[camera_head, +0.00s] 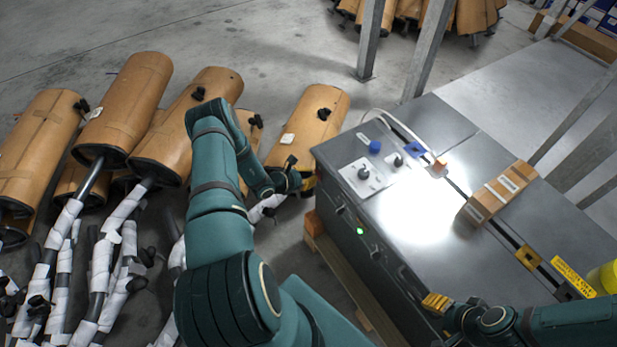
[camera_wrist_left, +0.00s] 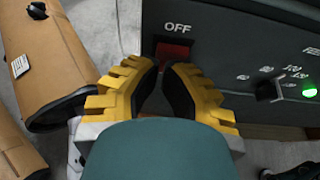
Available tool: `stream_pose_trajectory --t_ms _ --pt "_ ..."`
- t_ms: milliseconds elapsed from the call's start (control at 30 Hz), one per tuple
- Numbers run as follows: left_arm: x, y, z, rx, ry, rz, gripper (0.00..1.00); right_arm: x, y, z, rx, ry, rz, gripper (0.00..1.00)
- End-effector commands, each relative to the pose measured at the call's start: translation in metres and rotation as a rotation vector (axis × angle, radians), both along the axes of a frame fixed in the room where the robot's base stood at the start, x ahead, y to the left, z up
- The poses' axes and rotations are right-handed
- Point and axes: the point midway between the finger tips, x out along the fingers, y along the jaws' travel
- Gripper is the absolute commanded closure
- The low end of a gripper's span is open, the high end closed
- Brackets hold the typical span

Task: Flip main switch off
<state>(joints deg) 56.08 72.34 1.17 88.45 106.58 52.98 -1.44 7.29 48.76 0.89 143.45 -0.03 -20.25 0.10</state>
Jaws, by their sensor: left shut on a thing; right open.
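The grey control cabinet (camera_head: 385,215) stands right of centre in the head view. In the left wrist view its dark front panel (camera_wrist_left: 225,40) carries a red switch (camera_wrist_left: 172,52) under the word OFF. My left gripper (camera_head: 304,184) is at the cabinet's left side. In the wrist view its yellow fingers (camera_wrist_left: 163,72) are shut on the red switch, with their tips at its lower edge; the fingers hide part of it. My right gripper (camera_head: 437,312) is open at the cabinet's front edge, partly hidden by its own wrist.
A green lamp (camera_head: 360,231) glows on the cabinet front; a black rotary knob (camera_wrist_left: 268,90) is near it. A cardboard box (camera_head: 500,190) lies on the cabinet top. A wooden pallet (camera_head: 345,285) is under the cabinet.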

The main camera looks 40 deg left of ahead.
Motion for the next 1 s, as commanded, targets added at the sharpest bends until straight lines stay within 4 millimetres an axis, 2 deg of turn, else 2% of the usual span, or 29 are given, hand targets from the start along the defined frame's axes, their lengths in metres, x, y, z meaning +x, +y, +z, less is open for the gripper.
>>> stream_pose_trajectory --t_ms 133,433,800,1000 --pt "0.009 -0.002 0.004 0.004 0.013 0.001 1.0 0.0 0.0 -0.001 0.0 -0.001 0.0 0.47" --pt "0.008 -0.002 0.004 0.004 0.016 0.001 1.0 0.0 0.0 0.0 0.0 0.0 0.0 0.47" --pt "0.007 -0.002 0.019 0.004 0.017 0.0 1.0 0.0 0.0 0.01 0.0 0.0 0.0 0.47" --pt "0.007 -0.002 0.019 0.004 0.017 0.0 1.0 0.0 0.0 0.01 0.0 0.0 0.0 0.47"
